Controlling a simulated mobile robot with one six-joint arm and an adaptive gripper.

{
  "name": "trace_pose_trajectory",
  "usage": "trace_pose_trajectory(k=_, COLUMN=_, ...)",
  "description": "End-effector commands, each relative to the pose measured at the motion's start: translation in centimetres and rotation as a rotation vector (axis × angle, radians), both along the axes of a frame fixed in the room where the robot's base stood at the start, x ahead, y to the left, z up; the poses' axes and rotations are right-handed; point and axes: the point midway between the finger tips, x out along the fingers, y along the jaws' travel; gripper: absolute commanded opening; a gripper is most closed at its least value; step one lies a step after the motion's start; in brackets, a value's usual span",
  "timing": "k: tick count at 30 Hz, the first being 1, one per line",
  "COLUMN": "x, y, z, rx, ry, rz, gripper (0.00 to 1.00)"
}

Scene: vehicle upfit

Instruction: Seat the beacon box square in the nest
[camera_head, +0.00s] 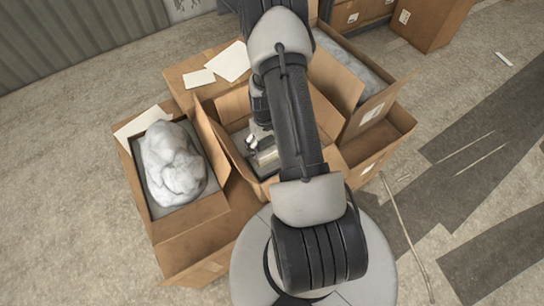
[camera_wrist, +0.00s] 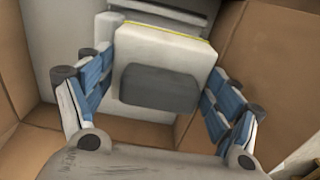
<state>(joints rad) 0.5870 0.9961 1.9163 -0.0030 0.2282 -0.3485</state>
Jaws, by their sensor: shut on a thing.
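The beacon box, a pale block with a dark grey panel and a yellow line along its far edge (camera_wrist: 165,52), sits between the two blue-padded fingers of my gripper (camera_wrist: 158,75). My gripper is shut on it and looks slightly rotated against the carton walls. In the head view, my gripper (camera_head: 258,142) is down inside an open cardboard carton (camera_head: 232,150), partly hidden by my arm. A light grey surface with a raised ledge, apparently the nest (camera_wrist: 75,35), lies behind the box in the wrist view. I cannot tell whether the box touches it.
Carton walls (camera_wrist: 262,45) stand close on both sides of my gripper. To the left, another carton (camera_head: 190,225) holds a white wrapped bundle (camera_head: 172,163). More open cartons (camera_head: 385,135) stand to the right. White papers (camera_head: 228,62) lie on cardboard behind. Concrete floor is open at left.

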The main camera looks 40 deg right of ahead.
Motion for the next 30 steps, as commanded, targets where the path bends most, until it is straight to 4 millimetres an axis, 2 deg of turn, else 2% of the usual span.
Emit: trace_pose_trajectory(k=30, x=0.0, y=0.0, z=-1.5, rx=0.000, ry=-0.001, rz=0.000, gripper=0.50)
